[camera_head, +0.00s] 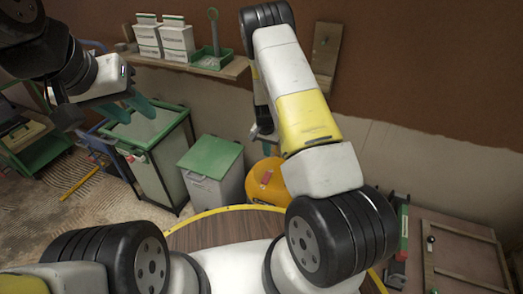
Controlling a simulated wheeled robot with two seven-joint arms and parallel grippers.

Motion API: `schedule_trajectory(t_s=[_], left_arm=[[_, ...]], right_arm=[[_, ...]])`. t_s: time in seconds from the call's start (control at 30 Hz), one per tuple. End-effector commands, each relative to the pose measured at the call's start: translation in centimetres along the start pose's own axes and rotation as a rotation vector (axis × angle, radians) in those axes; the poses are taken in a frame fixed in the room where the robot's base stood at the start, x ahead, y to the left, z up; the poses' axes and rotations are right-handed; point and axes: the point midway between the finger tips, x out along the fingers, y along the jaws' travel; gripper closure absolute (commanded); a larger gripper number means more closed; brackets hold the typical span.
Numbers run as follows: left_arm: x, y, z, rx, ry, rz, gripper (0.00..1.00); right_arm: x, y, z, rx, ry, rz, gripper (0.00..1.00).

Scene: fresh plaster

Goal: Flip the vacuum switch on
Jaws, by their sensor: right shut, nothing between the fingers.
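The vacuum (262,188) is a yellow-orange rounded body on the floor in the middle of the head view, partly hidden behind my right arm. A small red part, which looks like its switch (266,178), shows on top; I cannot tell its position. My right gripper (264,137) is above and behind the vacuum in the picture, apart from the switch. It is shut and holds nothing; its fingers are small and partly hidden by my arm. My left gripper (137,113) is at the upper left with its two teal fingers apart, and no object shows between them.
A grey bin with a green lid (212,158) stands left of the vacuum. A taller green-topped bin (150,128) stands below my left gripper. A wall shelf (232,69) holds white boxes (176,40) and a green holder (213,60). A wooden crate (465,258) is at lower right.

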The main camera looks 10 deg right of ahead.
Motion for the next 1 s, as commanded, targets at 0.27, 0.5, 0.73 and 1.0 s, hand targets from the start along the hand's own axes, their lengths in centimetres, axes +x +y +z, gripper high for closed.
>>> schedule_trajectory(t_s=[0.27,0.5,0.73,1.0], left_arm=[[0.0,0.0,0.0,0.0,0.0,0.0,0.64],[0.0,0.0,0.0,0.0,0.0,0.0,0.64],[0.0,0.0,0.0,0.0,0.0,0.0,0.64],[0.0,0.0,0.0,0.0,0.0,0.0,0.64]], right_arm=[[0.2,0.0,0.0,0.0,-0.001,0.0,1.0],[3.7,0.1,0.1,-0.001,-0.004,0.001,1.0],[8.7,0.1,0.1,0.0,-0.003,0.001,1.0],[12.9,0.0,0.1,0.0,-0.001,-0.001,1.0]])
